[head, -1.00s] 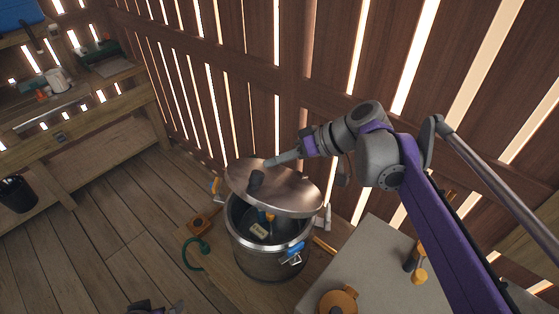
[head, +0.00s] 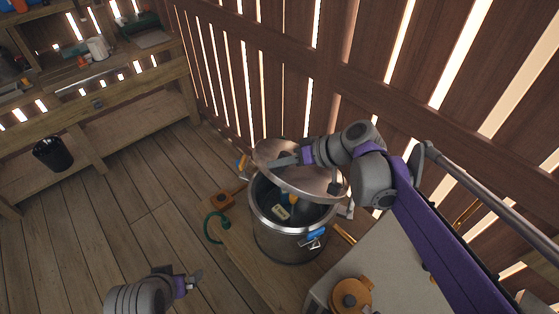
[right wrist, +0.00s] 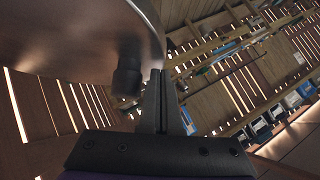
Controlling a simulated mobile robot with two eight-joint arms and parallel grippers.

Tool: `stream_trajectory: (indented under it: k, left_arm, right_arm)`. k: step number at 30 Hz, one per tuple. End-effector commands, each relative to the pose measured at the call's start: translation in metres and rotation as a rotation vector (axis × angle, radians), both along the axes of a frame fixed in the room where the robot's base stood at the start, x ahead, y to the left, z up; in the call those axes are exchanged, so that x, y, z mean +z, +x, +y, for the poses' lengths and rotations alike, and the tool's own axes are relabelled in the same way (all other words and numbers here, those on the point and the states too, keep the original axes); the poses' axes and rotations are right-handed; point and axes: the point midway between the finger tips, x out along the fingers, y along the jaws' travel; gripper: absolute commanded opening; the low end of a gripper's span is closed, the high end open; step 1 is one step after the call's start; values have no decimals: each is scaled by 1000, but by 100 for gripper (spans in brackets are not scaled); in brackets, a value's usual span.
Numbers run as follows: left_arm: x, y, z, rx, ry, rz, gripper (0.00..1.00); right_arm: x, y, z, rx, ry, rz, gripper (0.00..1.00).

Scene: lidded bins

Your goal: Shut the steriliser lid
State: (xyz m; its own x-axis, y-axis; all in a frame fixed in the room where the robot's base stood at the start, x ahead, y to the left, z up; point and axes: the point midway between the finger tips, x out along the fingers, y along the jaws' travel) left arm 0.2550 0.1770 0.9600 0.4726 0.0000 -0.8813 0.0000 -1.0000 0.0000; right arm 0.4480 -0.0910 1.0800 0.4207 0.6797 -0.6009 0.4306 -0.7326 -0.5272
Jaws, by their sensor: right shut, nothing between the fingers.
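The steriliser (head: 285,245) is a round metal pot on a wooden board in the head view. Its shiny lid (head: 318,180) is tilted open above the rim, and the inside shows. My right gripper (head: 282,160) is at the lid's upper side, shut and empty. In the right wrist view its closed fingers (right wrist: 160,98) are beside a dark knob (right wrist: 127,70) on the lid (right wrist: 70,40); I cannot tell if they touch. My left gripper (head: 190,281) is low in the head view, away from the pot; its finger opening is unclear.
A blue clip (head: 313,235) is on the pot's front. A pale item (head: 282,211) lies inside it. A green hose (head: 212,232) lies to the left. A grey table (head: 385,255) with an orange round pot (head: 350,296) stands at the right. A slatted wall is behind.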

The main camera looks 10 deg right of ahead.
Motion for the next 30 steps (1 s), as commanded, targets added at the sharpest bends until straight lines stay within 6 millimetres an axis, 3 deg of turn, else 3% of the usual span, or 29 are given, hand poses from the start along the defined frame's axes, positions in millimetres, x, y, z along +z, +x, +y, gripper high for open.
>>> stream_trajectory:
  k: [8,21,30]
  left_arm:
    - [-6,-2,0,0,0,4,100]
    - [-46,-16,0,0,0,29,100]
    - [-76,-23,0,0,0,43,100]
  right_arm:
    - [-16,-7,11,4,-52,-29,0]
    - [-101,-31,50,8,-311,-183,0]
    - [-147,-35,58,2,-405,-238,0]
